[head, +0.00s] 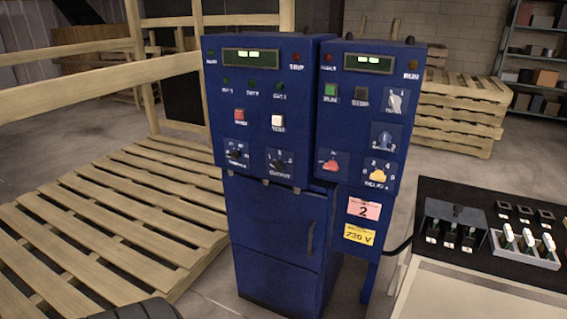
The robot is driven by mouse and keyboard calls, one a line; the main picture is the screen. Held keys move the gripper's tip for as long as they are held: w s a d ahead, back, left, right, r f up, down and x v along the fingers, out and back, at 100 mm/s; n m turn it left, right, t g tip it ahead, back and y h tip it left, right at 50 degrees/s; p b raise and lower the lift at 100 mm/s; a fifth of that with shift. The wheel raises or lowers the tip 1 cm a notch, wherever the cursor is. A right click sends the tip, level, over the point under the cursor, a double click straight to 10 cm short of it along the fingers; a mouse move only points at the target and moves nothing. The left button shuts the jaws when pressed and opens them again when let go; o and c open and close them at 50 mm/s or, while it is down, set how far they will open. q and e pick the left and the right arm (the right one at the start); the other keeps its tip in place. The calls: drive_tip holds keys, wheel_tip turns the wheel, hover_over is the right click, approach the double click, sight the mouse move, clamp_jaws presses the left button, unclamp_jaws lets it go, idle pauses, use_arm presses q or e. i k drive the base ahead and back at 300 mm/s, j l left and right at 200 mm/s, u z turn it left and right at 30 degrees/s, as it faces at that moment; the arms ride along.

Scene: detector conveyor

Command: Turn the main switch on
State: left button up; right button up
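A blue control cabinet (276,235) stands in the middle of the head view, with two control boxes side by side. The right box (345,110) carries a red rotary knob (330,166), a blue knob (385,141), a yellow knob (379,175) and a pale grey rotary knob (396,101). The left box (260,100) has two black rotary knobs, a red button (239,115) and a white button (278,121). The labels are too blurred to tell which is the main switch. Neither of my grippers is in view.
Wooden pallets (105,235) lie at the left. A bench (480,295) with a black panel of switches (453,237) is at the right, close to the cabinet. Stacked pallets (455,115) and a shelf (535,60) stand behind.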

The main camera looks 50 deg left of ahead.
sight(332, 165)
drive_tip(key=u, duration=1.3)
